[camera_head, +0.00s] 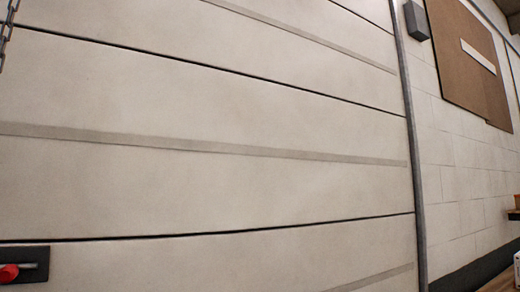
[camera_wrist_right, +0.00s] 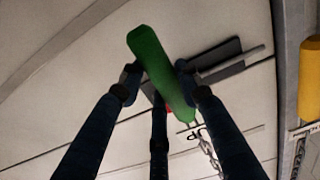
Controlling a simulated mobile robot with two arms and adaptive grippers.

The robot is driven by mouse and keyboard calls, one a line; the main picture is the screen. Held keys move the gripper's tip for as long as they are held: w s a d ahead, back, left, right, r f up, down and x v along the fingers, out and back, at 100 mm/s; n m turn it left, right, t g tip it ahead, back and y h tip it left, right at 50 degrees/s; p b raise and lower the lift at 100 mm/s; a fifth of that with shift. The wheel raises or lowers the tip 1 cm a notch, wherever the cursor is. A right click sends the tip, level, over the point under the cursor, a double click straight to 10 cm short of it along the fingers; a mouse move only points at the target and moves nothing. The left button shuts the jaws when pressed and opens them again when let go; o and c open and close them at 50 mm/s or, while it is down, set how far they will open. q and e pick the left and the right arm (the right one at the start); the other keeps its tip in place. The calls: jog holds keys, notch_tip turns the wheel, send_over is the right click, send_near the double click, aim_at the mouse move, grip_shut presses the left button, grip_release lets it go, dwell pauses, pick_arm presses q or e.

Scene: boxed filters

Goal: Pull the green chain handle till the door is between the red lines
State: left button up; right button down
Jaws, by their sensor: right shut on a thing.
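The green chain handle (camera_wrist_right: 152,62) is in the right wrist view, held tilted between the fingers of my right gripper (camera_wrist_right: 158,82), which is shut on it. A chain (camera_wrist_right: 211,155) hangs from the lower end of the handle. The pale panelled door (camera_head: 200,110) fills most of the head view, with dark seams across it. A dark latch plate with a red knob (camera_head: 9,272) is at its lower left. I see no red lines in either view. Neither gripper shows in the head view.
A grey vertical door rail (camera_head: 412,150) stands at the door's right edge, with a pale block wall (camera_head: 465,180) beyond it. Another chain (camera_head: 6,30) hangs at the upper left. A yellow post (camera_wrist_right: 310,80) is at the right of the wrist view.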

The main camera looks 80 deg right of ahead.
jog(key=r+p, duration=0.2)
jog(key=r, duration=0.1)
jog(key=r+p, duration=0.2)
jog(key=r, duration=0.1)
jog(key=r+p, duration=0.2)
jog(key=r, duration=0.2)
jog(key=shift+w+a+p, duration=0.2)
jog(key=shift+a+p, duration=0.05)
jog(key=shift+p, duration=0.05)
